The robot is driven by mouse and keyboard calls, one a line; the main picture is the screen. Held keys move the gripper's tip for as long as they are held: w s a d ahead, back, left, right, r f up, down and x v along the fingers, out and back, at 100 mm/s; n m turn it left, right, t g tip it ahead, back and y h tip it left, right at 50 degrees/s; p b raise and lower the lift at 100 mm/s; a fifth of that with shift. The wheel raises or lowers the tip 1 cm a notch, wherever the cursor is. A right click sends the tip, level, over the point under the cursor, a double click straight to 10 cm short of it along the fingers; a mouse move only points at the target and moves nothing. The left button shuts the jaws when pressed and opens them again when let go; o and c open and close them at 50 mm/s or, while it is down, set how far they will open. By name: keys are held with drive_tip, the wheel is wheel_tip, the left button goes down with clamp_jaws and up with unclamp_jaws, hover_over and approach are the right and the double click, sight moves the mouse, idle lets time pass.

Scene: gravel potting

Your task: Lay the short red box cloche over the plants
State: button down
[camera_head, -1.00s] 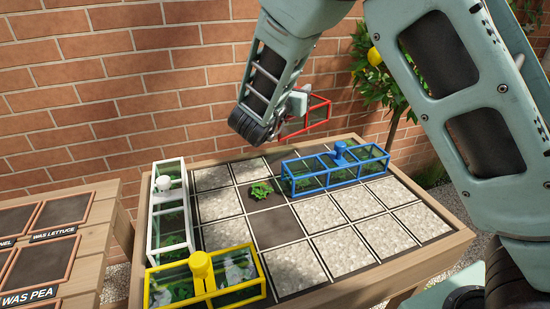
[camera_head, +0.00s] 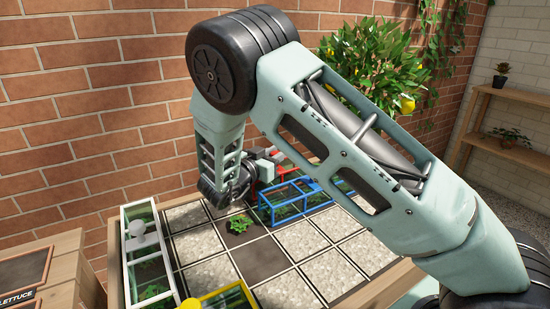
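The short red box cloche (camera_head: 270,168) shows as a few red bars with dark panes between my gripper and the blue cloche. Its lower part is hidden, so I cannot tell whether it touches the bed. My gripper (camera_head: 262,163) is close against its left side at the back of the bed. My own wrist and forearm hide much of it, and its fingertips do not show clearly. A leafy green plant (camera_head: 239,224) stands uncovered on a dark square in front of my wrist. Any plants under the red cloche cannot be made out.
A long blue cloche (camera_head: 296,203) stands just in front of the red one. A white cloche (camera_head: 148,256) lies along the left edge, and a yellow cloche (camera_head: 222,298) is at the front. The brick wall (camera_head: 90,110) rises behind the bed.

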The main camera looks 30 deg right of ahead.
drive_tip(key=shift+f, duration=0.35)
drive_tip(key=shift+f, duration=0.2)
drive_tip(key=c, duration=1.1)
unclamp_jaws()
drive_tip(key=shift+c, duration=0.2)
drive_tip(key=shift+r, duration=0.15)
drive_tip(key=shift+s+a, duration=0.1)
drive_tip(key=shift+a, duration=0.1)
drive_tip(key=v, duration=1.1)
drive_tip(key=shift+a, duration=0.25)
drive_tip(key=shift+s, duration=0.1)
